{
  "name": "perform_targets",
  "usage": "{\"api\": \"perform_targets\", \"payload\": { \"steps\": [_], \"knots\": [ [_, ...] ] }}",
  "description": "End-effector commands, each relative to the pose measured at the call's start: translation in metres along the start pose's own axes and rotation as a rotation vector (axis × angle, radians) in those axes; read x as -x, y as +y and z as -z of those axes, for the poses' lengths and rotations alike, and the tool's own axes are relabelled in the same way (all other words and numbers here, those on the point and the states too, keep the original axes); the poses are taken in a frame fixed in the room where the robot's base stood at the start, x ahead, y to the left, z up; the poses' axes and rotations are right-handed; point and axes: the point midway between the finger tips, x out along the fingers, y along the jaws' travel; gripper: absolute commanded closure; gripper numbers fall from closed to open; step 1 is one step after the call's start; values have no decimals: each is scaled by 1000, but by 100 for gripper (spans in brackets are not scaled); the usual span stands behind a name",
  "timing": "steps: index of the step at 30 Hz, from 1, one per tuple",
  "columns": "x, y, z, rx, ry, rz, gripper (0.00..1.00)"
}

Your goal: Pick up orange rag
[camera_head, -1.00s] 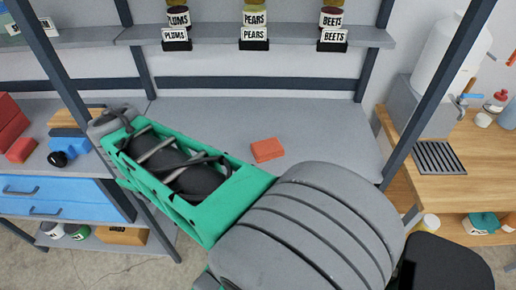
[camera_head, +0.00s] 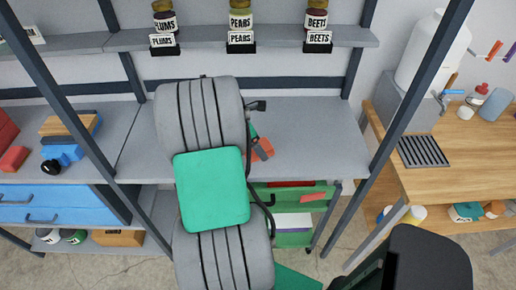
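The orange rag (camera_head: 265,146) lies on the grey shelf top (camera_head: 318,140), just right of my arm. Part of it is covered by a slim green and dark end piece that I take to be my gripper (camera_head: 257,143). This piece is over or at the rag; I cannot tell whether it touches it. My grey and green arm hides most of the gripper, and its fingers cannot be made out.
Labelled jars of plums (camera_head: 164,22), pears (camera_head: 240,20) and beets (camera_head: 317,20) stand on the upper shelf (camera_head: 205,40). Dark posts rise at both sides. A green drawer unit (camera_head: 262,196) is below. A wooden counter (camera_head: 460,180) stands right. The shelf right of the rag is clear.

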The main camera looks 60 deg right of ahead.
Motion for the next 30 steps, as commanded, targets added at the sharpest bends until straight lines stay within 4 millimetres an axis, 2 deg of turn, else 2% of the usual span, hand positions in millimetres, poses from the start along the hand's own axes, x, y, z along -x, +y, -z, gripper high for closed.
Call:
{"api": "perform_targets", "payload": {
  "steps": [3, 29, 30],
  "knots": [
    [-8, 0, 0, -2, 0, -1, 11],
    [-12, 0, 2, -1, 1, -2, 11],
    [-12, 0, 2, -1, 1, -2, 13]
  ]
}}
